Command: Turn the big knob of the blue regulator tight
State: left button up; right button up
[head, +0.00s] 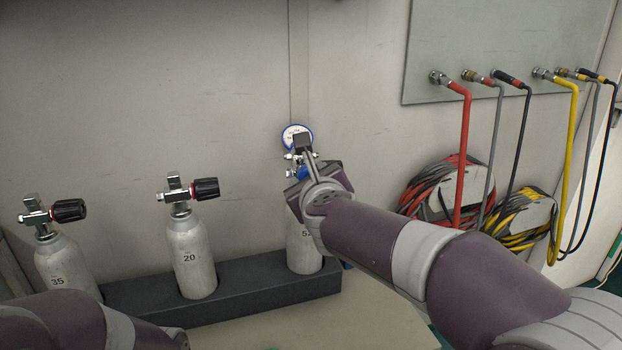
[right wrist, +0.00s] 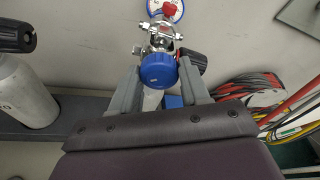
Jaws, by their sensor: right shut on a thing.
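The blue regulator's big round knob (right wrist: 159,70) is between the two fingers of my right gripper (right wrist: 160,74) in the right wrist view, and the gripper is shut on it. The silver regulator body (right wrist: 160,38) with a red part stands behind the knob, below a blue-rimmed gauge (right wrist: 168,8). In the head view the gauge (head: 296,134) shows above my right gripper (head: 304,172), which hides most of the regulator. The regulator is at the top of the right-hand cylinder (head: 304,257). My left gripper is out of view; only part of my left arm shows.
Two more grey cylinders, marked 35 (head: 62,268) and 20 (head: 193,258), with black valve knobs, stand to the left. A dark rack (head: 245,290) holds the cylinders. A wall panel (head: 510,40) with several hoses and coiled red (head: 425,192) and yellow (head: 515,238) hoses are at right.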

jog(key=shift+r, duration=0.25)
jog(key=o, duration=0.9)
jog(key=shift+o, duration=0.8)
jog(key=shift+f, duration=0.1)
jog(key=shift+s, duration=0.1)
jog(key=p+v, duration=0.1)
jog(key=v, duration=1.1)
jog(key=shift+s, duration=0.3)
jog(key=shift+p, duration=0.35)
